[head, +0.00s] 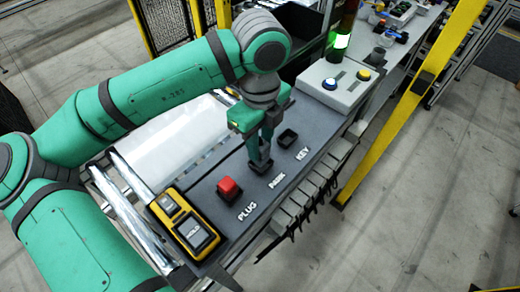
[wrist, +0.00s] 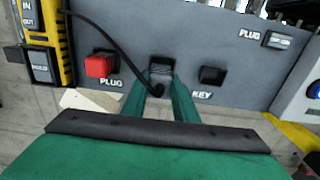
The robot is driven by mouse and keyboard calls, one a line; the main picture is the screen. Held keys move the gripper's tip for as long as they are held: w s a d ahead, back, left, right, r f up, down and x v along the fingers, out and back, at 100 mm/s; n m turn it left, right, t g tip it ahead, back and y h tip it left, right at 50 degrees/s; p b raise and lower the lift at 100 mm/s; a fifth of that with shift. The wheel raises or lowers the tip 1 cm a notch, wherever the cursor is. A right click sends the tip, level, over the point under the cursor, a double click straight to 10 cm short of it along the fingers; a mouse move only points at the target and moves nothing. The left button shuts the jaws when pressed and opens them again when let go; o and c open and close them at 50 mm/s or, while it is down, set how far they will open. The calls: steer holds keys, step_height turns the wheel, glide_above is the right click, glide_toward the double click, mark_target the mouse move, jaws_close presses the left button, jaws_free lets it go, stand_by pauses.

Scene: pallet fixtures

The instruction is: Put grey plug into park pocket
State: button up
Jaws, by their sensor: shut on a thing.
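My gripper (head: 262,160) points down at the PARK position on the dark panel, its two green fingers close together. It is shut on the grey plug (wrist: 160,88), which is mostly hidden between the fingers. A black cable runs to it from the upper left in the wrist view. The park pocket (wrist: 162,65) shows as a dark square just beyond the fingertips, and the plug is lined up with it. Whether the plug is seated in the pocket or just above it, I cannot tell.
A red block (head: 229,188) stands at the PLUG label, left of my gripper. The empty-looking KEY pocket (head: 287,138) is to the right. A yellow-black device (head: 185,222) lies at the panel's left end. A grey button box (head: 333,85) stands behind.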

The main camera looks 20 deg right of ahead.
mark_target(261, 143)
step_height(261, 143, down, 3)
steer(key=shift+w+d+f, duration=0.1)
steer(key=shift+d+f, duration=0.05)
steer(key=shift+f, duration=0.05)
steer(key=o, duration=1.1)
step_height(261, 143, up, 12)
steer(key=shift+r, duration=0.1)
